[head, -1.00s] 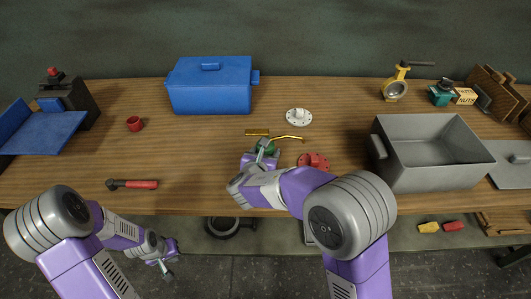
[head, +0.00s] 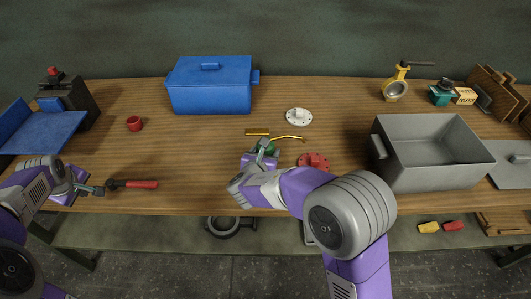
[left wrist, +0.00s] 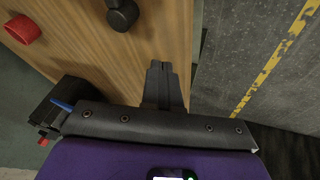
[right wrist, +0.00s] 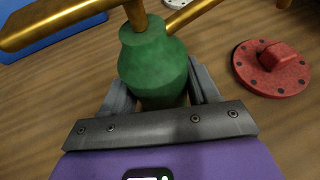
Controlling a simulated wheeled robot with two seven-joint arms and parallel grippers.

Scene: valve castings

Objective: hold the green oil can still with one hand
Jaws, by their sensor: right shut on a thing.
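The green oil can (right wrist: 152,62) stands upright between the fingers of my right gripper (right wrist: 160,95), which is shut on its body. Its brass spout and handle rise past the top of the right wrist view. In the head view the can (head: 270,148) is partly hidden by my right gripper (head: 262,155), and its brass parts show beyond it. My left gripper (head: 97,190) is at the table's front left, close to the black end of a red-handled tool (head: 140,184). In the left wrist view its fingers (left wrist: 164,75) are together, with nothing visible between them.
A red flange (right wrist: 272,68) lies right of the can, and a white flange (head: 299,116) lies behind. A blue lidded box (head: 210,90) stands at the back, a grey open bin (head: 430,165) at the right. A red cup (head: 134,123) is at the left. The table's centre left is clear.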

